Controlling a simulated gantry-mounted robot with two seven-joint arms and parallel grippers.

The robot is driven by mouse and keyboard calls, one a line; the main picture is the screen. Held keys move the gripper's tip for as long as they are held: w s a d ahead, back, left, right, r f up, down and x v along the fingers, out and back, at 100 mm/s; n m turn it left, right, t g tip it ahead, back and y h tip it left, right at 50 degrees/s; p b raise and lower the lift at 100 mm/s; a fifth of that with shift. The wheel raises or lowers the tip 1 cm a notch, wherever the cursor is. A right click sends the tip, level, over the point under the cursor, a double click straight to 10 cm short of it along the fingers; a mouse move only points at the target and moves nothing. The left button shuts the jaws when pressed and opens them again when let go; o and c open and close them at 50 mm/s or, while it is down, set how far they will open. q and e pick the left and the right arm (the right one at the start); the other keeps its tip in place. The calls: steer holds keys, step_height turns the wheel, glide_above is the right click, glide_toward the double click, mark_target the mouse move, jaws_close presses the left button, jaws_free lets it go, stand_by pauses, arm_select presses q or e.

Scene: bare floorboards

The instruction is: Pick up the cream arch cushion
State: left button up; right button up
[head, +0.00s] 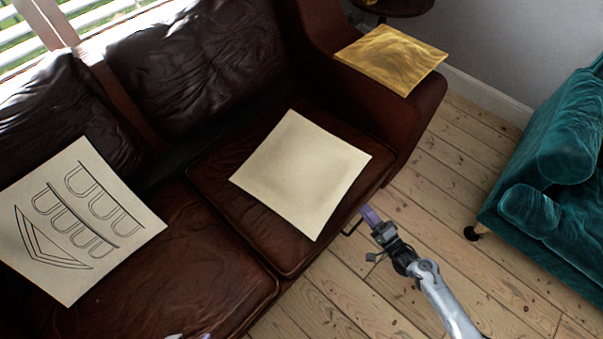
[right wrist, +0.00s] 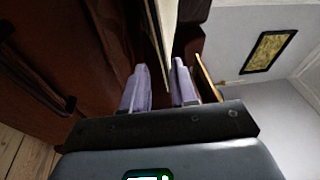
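The cushion with line-drawn arches (head: 82,222) is cream with dark outlines and lies on the left part of the brown sofa. A plain cream cushion (head: 300,172) lies on the right seat; no arches show on its face. My right gripper (head: 370,214) is just off the sofa's front, close to the plain cushion's front-right edge and far from the arch one. In the right wrist view its two lilac fingers (right wrist: 159,68) are apart. The plain cushion's thin edge (right wrist: 164,35) shows edge-on between and beyond them; I cannot tell whether they touch it.
The brown leather sofa (head: 230,222) fills the left and middle. A gold cushion (head: 391,57) lies on its right armrest. A teal velvet seat (head: 560,215) stands at the right. Bare floorboards (head: 450,180) lie free between them.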

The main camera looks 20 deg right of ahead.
mark_target(348, 195)
steer(key=b+x, duration=0.2)
steer(key=x, duration=0.3)
steer(key=shift+w, duration=0.35)
steer(key=b+x, duration=0.1)
steer(key=x, duration=0.2)
steer(key=shift+w+b, duration=0.15)
steer(key=shift+b, duration=0.25)
steer(key=shift+w+a+r, duration=0.15)
steer(key=shift+w, duration=0.35)
steer(key=shift+s, duration=0.15)
steer(key=shift+c, duration=0.5)
jaws_close()
steer(key=shift+r, duration=0.1)
